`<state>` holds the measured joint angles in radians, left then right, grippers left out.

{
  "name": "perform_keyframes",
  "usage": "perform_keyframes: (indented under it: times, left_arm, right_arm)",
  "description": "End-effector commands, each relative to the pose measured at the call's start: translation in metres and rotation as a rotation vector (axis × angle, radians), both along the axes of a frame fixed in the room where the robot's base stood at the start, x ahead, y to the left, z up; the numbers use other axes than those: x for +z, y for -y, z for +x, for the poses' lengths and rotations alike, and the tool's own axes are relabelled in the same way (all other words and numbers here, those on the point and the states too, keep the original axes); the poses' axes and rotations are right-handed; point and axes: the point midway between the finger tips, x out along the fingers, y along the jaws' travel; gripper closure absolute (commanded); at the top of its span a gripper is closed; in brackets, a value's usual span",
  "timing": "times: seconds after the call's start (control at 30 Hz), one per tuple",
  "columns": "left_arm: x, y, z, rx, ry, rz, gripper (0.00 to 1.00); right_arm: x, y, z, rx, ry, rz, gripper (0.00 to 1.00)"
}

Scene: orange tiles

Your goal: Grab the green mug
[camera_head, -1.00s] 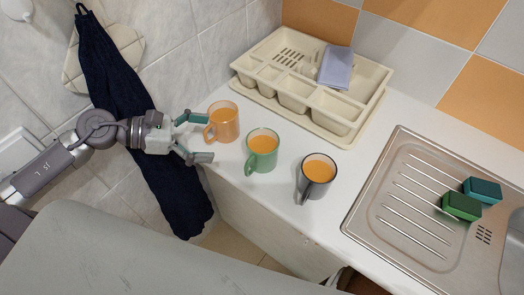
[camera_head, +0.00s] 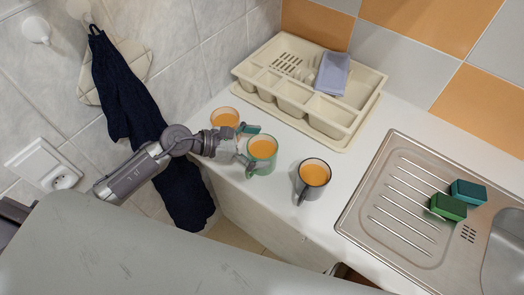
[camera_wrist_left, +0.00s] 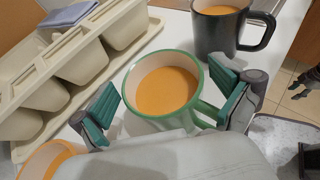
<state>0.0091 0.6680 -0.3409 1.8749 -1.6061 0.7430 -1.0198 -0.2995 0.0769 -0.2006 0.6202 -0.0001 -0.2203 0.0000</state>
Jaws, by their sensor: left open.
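The green mug (camera_head: 262,152), filled with an orange drink, stands upright on the white counter between an orange mug (camera_head: 225,118) and a dark grey mug (camera_head: 313,176). My left gripper (camera_head: 248,150) is open at the green mug, coming from the left. In the left wrist view the green mug (camera_wrist_left: 162,84) sits between the two teal finger pads of the gripper (camera_wrist_left: 168,108), one on each side. The mug's handle lies close to the right finger and is partly hidden. I cannot tell whether the fingers touch the mug. My right gripper is not in view.
A beige cutlery tray (camera_head: 333,125) with a grey-blue cloth (camera_head: 333,72) stands behind the mugs. A metal sink (camera_head: 372,205) with green and teal sponges is at the right. A dark towel (camera_head: 128,95) hangs on the wall at left. The counter front is clear.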

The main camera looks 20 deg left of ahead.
Motion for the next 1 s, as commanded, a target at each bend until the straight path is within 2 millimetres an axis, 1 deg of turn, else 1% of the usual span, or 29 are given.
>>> perform_keyframes:
  times: [0.1, 0.27, 0.3, 0.77, 0.8, 1.0]
  left_arm:
    - [-0.0020, 0.0045, 0.0026, 0.000, -0.001, 0.000, 0.00]
    - [-0.0029, 0.0044, 0.0023, 0.000, 0.000, 0.001, 0.00]
    - [-0.0029, 0.0043, 0.0024, 0.000, 0.000, 0.001, 0.02]
    - [-0.0026, 0.0041, 0.0022, 0.000, 0.000, 0.000, 0.78]
    - [-0.0008, 0.0044, 0.0029, 0.001, 0.003, -0.002, 0.80]
    - [-0.0004, 0.0043, 0.0029, 0.001, 0.003, -0.002, 0.80]
  right_arm:
    - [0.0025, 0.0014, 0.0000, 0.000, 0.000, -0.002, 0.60]
    - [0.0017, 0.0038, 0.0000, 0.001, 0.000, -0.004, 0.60]
    - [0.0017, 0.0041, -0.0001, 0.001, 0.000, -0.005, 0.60]
    - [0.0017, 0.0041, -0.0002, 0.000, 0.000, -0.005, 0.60]
    - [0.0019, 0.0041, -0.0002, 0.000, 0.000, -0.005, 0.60]
    - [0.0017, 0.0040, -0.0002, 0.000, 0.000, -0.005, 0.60]
